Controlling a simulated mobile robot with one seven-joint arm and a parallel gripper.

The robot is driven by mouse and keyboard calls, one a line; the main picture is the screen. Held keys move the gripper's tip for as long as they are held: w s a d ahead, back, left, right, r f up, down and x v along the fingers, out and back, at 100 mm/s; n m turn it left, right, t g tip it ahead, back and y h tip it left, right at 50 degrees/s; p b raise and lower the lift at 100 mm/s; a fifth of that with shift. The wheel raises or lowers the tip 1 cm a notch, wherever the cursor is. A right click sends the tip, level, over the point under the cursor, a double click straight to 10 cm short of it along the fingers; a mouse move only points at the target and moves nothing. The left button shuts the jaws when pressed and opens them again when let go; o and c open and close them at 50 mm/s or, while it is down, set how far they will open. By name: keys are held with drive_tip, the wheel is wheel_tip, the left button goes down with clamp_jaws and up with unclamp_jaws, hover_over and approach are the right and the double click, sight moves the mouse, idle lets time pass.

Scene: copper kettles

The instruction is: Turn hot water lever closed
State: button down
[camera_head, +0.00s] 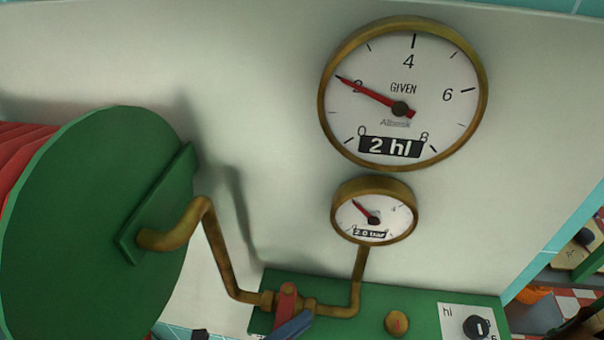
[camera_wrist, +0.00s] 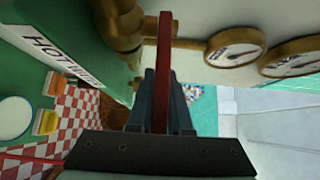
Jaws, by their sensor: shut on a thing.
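The hot water lever (camera_head: 286,299) is a red bar on a brass valve in the copper-coloured pipe, above the green panel. In the wrist view the red lever (camera_wrist: 163,75) stands upright in the picture, between my gripper's two dark fingers. My gripper (camera_wrist: 160,100) is shut on the lever. In the head view only the blue-grey fingers of my gripper (camera_head: 292,327) show at the bottom edge, touching the lever's lower part. A sign reading "HOT W..." (camera_wrist: 62,48) is on the green panel; the lever's far end is partly hidden by the fingers.
A large gauge (camera_head: 403,75) reads 2 hl and a smaller gauge (camera_head: 375,215) sits below it. A green drum (camera_head: 75,230) stands at the left. A brass knob (camera_head: 397,323) and a black dial (camera_head: 477,326) are on the green panel (camera_head: 440,300) right of the lever.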

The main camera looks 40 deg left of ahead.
drive_tip(key=shift+s+a+m+h, duration=0.15)
drive_tip(key=shift+m+h, duration=0.15)
drive_tip(key=shift+h, duration=0.2)
drive_tip(key=c, duration=1.1)
unclamp_jaws()
drive_tip(key=s+b, duration=0.1)
drive_tip(key=s, duration=0.3)
drive_tip(key=s+a+b, duration=0.1)
drive_tip(key=s, duration=0.3)
drive_tip(key=s+a+b, duration=0.1)
drive_tip(key=s, duration=0.4)
drive_tip(key=shift+a+b, duration=0.1)
drive_tip(key=shift+b, duration=0.25)
drive_tip(key=shift+w, duration=0.1)
